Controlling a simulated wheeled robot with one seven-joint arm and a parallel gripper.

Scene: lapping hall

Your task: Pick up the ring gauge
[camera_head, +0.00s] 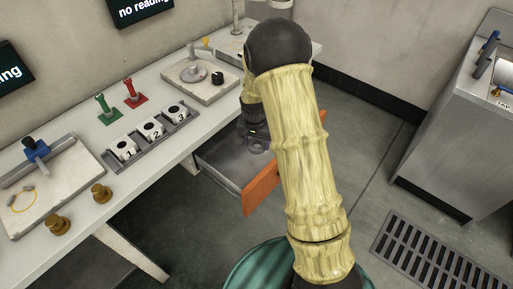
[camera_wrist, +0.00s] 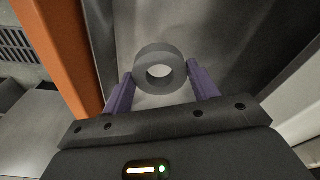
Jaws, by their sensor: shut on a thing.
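The ring gauge (camera_wrist: 162,53) is a grey ring with a round hole, seen in the wrist view between the two purple fingers of my gripper (camera_wrist: 160,78). My gripper is shut on it, with a finger at either side. Below it is the grey metal floor of an open drawer (camera_head: 224,160). In the head view my gripper (camera_head: 257,143) is over or inside this drawer, partly hidden by my arm. I cannot tell whether the ring touches the drawer floor.
The drawer's orange front (camera_head: 262,190) stands out beside my arm. The bench (camera_head: 150,75) above carries a rack (camera_head: 152,135) of numbered white blocks, red and green stands, and brass pieces. A grey cabinet (camera_head: 450,140) stands right. Open floor lies between.

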